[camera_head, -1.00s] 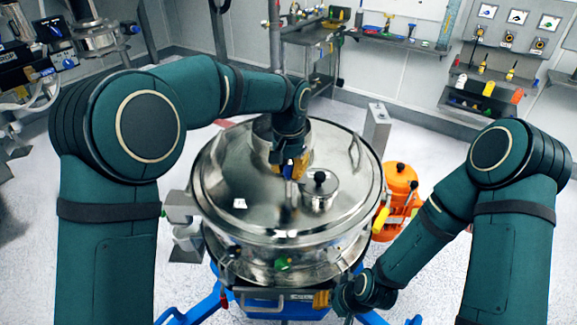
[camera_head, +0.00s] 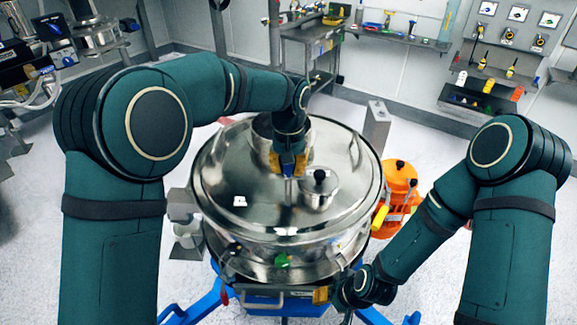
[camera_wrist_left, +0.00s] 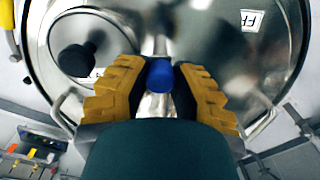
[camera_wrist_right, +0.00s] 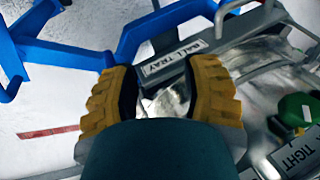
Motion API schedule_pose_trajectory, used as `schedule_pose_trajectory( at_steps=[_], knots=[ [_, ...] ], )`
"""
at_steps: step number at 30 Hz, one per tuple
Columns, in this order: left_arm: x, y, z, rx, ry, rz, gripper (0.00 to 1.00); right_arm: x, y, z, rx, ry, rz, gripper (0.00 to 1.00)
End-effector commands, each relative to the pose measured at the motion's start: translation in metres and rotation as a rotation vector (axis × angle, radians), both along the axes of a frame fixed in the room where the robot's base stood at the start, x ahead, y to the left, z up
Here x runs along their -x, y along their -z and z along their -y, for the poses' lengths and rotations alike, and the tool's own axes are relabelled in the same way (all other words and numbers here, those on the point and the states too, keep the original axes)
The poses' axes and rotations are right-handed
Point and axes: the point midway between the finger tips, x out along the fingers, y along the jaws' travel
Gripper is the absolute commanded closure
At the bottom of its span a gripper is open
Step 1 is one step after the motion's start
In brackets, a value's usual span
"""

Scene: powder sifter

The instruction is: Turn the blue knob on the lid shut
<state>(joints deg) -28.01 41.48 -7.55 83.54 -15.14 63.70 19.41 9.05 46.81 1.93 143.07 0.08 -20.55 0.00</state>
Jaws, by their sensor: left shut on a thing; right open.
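The round steel lid (camera_head: 235,170) lies on top of the sifter in the middle of the head view. The blue knob (camera_wrist_left: 160,76) shows in the left wrist view between the yellow finger pads of my left gripper (camera_wrist_left: 158,66), which is shut on it. In the head view, my left gripper (camera_head: 288,164) points down at the lid, and its fingers hide the knob. My right gripper (camera_head: 322,296) is open and empty, low at the sifter's front. The right wrist view shows its fingers (camera_wrist_right: 162,90) apart.
A small steel cover with a black knob (camera_head: 320,177) sits on the lid beside my left gripper. A green knob (camera_head: 282,261) is on the sifter's front. A blue frame (camera_head: 200,305) spreads below. An orange container (camera_head: 400,185) stands at right. Tool benches line the back wall.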

Motion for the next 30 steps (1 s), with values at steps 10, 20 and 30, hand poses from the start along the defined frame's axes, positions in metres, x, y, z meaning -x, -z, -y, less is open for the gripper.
schedule_pose_trajectory(
  at_steps=[10, 20, 30],
  knots=[
    [0.000, 0.001, 0.000, 0.000, 0.001, -0.002, 0.42, 0.000, 0.000, 0.000, 0.000, 0.000, 0.000, 0.53],
    [0.000, -0.019, 0.000, 0.002, 0.000, 0.003, 0.42, 0.000, 0.000, 0.000, 0.000, 0.000, 0.000, 0.53],
    [-0.001, -0.086, 0.000, 0.000, 0.000, 0.002, 0.42, 0.000, 0.000, 0.000, 0.000, 0.000, 0.000, 0.53]
  ],
)
